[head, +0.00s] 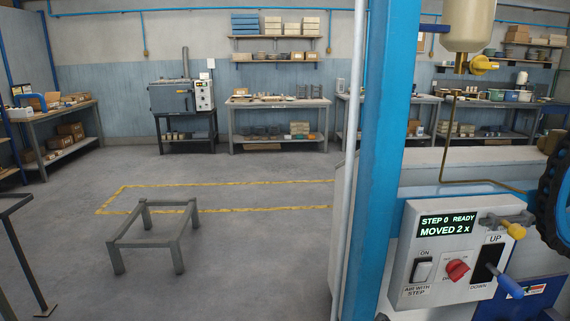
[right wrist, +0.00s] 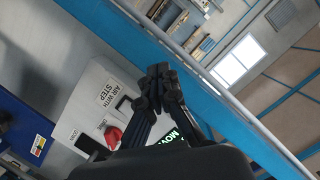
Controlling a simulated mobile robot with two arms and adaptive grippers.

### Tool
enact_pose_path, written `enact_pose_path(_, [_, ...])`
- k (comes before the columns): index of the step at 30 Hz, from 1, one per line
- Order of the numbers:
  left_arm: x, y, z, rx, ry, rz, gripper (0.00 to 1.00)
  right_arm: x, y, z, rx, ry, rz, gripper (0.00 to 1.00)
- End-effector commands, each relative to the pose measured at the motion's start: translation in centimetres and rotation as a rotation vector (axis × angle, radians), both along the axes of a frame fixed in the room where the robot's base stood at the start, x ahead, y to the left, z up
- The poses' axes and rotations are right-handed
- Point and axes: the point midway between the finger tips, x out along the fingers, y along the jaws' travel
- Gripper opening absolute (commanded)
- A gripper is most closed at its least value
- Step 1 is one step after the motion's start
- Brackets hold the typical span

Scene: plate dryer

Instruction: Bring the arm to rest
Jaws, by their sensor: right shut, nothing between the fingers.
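My right gripper (right wrist: 160,82) shows in the right wrist view, its black fingers together with nothing between them. It is in front of the light grey control panel (right wrist: 85,95), which is turned in that view. I cannot tell how far apart they are. In the head view the control panel (head: 400,270) is at the lower right. Its display (head: 446,225) reads "STEP 0 READY" and "MOVED 2 x". It carries a switch (head: 423,270) marked "ON", a red knob (head: 457,270) and a lever (head: 487,265) between "UP" and "DOWN". My left gripper is not in view.
A blue column (head: 380,150) stands left of the panel. A blue handwheel (head: 564,205) is at the right edge. A low grey frame (head: 150,242) stands on the floor near yellow marking lines. Workbenches (head: 275,103) line the back wall. The floor between is mostly clear.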

Motion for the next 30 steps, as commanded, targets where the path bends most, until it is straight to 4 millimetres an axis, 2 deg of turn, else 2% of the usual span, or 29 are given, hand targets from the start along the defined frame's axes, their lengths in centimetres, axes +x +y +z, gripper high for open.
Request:
enact_pose_path(1, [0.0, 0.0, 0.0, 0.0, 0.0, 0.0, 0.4, -2.7, 0.9, -3.0, -0.097, 0.111, 0.049, 0.0])
enact_pose_path(3, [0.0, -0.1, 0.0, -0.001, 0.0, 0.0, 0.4, -6.3, 1.8, -6.6, -0.218, 0.255, 0.111, 0.0])
enact_pose_path(6, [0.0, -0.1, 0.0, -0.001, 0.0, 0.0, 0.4, -11.1, 2.1, -10.2, -0.353, 0.424, 0.182, 0.0])
enact_pose_path(12, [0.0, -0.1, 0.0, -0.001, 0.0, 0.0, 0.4, -19.0, 1.6, -14.1, -0.533, 0.673, 0.287, 0.0])
enact_pose_path(20, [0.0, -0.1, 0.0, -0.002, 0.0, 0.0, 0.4, -27.6, 0.3, -15.9, -0.687, 0.923, 0.39, 0.0])
enact_pose_path(24, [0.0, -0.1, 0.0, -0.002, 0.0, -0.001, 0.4, -26.4, 0.5, -19.3, -0.682, 0.93, 0.393, 0.0])
enact_pose_path(30, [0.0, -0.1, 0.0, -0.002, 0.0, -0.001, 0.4, -25.7, 0.7, -24.5, -0.679, 0.949, 0.402, 0.0])
